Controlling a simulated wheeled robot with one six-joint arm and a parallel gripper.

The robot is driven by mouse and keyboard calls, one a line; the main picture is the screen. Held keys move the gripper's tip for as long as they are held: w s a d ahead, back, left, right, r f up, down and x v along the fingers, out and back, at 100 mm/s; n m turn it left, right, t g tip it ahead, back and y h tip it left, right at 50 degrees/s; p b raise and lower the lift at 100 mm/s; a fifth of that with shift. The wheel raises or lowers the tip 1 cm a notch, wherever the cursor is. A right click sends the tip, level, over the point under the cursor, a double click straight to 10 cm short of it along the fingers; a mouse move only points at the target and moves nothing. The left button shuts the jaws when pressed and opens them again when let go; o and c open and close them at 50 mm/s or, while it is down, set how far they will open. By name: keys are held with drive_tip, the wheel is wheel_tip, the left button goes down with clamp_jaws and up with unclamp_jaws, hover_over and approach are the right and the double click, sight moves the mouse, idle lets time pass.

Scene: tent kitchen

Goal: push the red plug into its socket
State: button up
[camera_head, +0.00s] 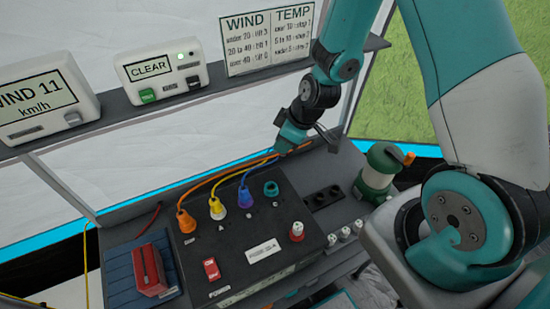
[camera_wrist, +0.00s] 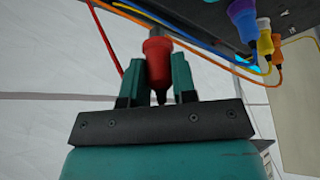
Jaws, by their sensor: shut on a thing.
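My gripper (camera_wrist: 158,80) is shut on the red plug (camera_wrist: 157,58), with a teal finger on each side of it. In the head view my gripper (camera_head: 287,143) is behind the black panel box (camera_head: 234,240), above the cables. The red plug cannot be made out there. A teal round socket (camera_head: 271,188) on the box has no cable in it. I cannot tell which socket belongs to the red plug.
Orange (camera_head: 186,221), yellow (camera_head: 217,209) and blue (camera_head: 245,197) plugs sit in the box, their cables running towards my gripper. A black double outlet (camera_head: 322,197) and a green lantern (camera_head: 378,172) stand right. A shelf (camera_head: 110,118) with displays runs behind.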

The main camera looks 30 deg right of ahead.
drive_tip(key=shift+s+a+f+n+g+b, duration=0.7)
drive_tip(key=shift+a+n+g, duration=0.3)
drive_tip(key=shift+n, duration=1.8)
drive_tip(key=shift+s+a+f+n+g+b, duration=0.7)
drive_tip(key=shift+a+n+g, duration=0.3)
drive_tip(key=shift+n, duration=1.8)
drive_tip(key=shift+s+a+f+n+g+b, duration=0.65)
drive_tip(key=shift+a+n+g, duration=0.35)
drive_tip(key=shift+n, duration=1.8)
drive_tip(key=shift+d+f+b, duration=0.1)
drive_tip(key=shift+f+b, duration=1.35)
drive_tip(key=shift+b, duration=0.15)
drive_tip(key=o, duration=1)
drive_tip(key=shift+r, duration=0.1)
